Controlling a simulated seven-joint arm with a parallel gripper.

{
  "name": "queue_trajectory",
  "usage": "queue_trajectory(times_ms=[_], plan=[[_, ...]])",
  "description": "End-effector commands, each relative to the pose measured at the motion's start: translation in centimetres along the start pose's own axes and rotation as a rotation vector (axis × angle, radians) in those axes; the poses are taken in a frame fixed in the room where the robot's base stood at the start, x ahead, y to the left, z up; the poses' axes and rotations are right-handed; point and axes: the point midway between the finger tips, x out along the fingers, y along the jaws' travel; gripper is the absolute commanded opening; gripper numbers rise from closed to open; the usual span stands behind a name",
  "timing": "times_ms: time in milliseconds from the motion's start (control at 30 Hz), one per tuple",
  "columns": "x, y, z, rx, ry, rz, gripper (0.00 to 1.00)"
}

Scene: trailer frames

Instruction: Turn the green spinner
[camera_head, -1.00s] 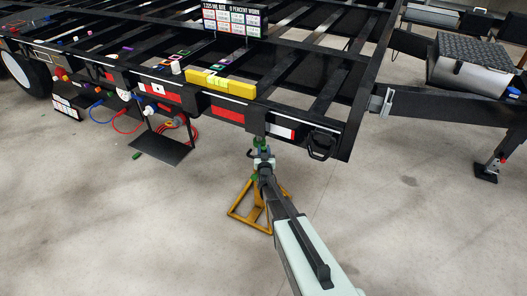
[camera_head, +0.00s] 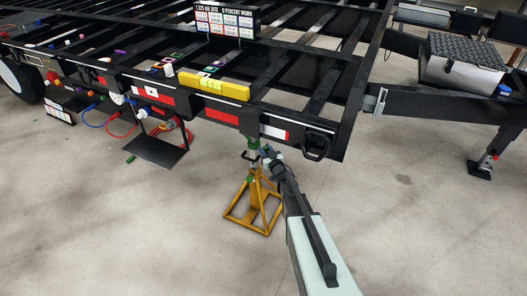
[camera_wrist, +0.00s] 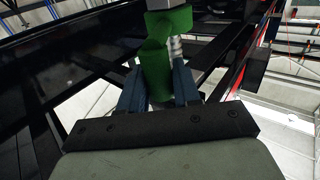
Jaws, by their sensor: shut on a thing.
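The green spinner (camera_head: 253,144) is at the top of a yellow stand (camera_head: 258,208), just under the trailer's edge. In the wrist view the green spinner (camera_wrist: 156,65) shows as a green piece with a wider green top, below a grey part. My gripper (camera_head: 266,152) reaches it from the lower right. In the wrist view my gripper (camera_wrist: 158,85) has its two dark blue fingers on either side of the green piece, shut on it. The fingertips are partly hidden behind the green piece. A smaller green part (camera_head: 250,179) shows lower on the stand.
The black trailer frame (camera_head: 330,95) lies directly above the stand. A yellow level (camera_head: 214,88) lies on its edge. A black hanging shelf (camera_head: 157,149) and red and blue hoses are to the left. The concrete floor around the stand is clear.

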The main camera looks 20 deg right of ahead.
Motion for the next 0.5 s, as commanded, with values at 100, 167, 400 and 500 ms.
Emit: queue_trajectory(times_ms=[100,167,400,500], plan=[[0.1,0.5,0.0,0.001,-0.001,0.002,0.00],[0.2,0.8,0.0,0.001,-0.001,0.003,0.00],[0.8,2.4,0.0,0.001,0.000,0.004,0.00],[1.2,3.0,0.0,0.002,0.001,0.004,0.00]])
